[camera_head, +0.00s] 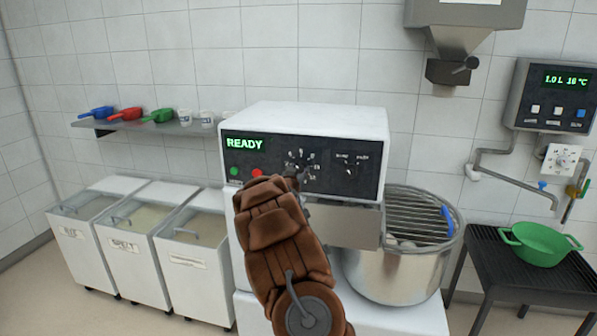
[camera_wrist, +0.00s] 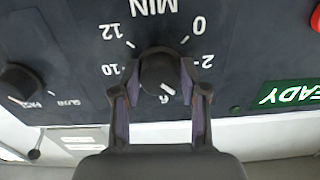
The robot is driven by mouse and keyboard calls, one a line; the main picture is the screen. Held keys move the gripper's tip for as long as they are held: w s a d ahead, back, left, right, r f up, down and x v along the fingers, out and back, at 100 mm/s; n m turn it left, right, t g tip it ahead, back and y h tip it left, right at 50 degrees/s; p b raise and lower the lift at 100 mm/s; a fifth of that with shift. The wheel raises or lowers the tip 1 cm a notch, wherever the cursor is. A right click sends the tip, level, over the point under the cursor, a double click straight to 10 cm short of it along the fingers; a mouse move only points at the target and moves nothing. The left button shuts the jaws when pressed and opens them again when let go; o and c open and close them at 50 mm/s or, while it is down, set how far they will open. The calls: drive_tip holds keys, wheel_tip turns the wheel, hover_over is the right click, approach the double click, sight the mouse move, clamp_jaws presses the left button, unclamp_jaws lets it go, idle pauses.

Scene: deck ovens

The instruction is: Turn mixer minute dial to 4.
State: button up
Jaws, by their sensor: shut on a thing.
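The mixer minute dial (camera_wrist: 160,68) is a round dark knob under the word MIN, which appears upside down in the wrist view. The labels 0, 2, 6, 10 and 12 show around it; the places for 4 and 8 are covered by my fingers. A short light line at the knob's lower right lies close to the 6, pointing slightly to the 4 side. My gripper (camera_wrist: 160,78) is shut on the dial, one finger on each side. In the head view my gripper (camera_head: 294,176) reaches the dial (camera_head: 300,161) on the mixer panel (camera_head: 325,163) from below.
The panel shows READY, with green (camera_head: 235,171) and red (camera_head: 257,173) buttons left of the dial. A speed knob (camera_head: 350,171) is to its right. The mixer bowl (camera_head: 392,277) with its grid guard stands below right. Flour bins (camera_head: 135,263) stand left, a green colander (camera_head: 540,243) right.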

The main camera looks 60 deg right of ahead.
drive_tip(key=shift+n, duration=0.3)
idle(0.4)
drive_tip(key=o, duration=1.1)
drive_tip(key=shift+o, duration=0.2)
drive_tip(key=v, duration=1.2)
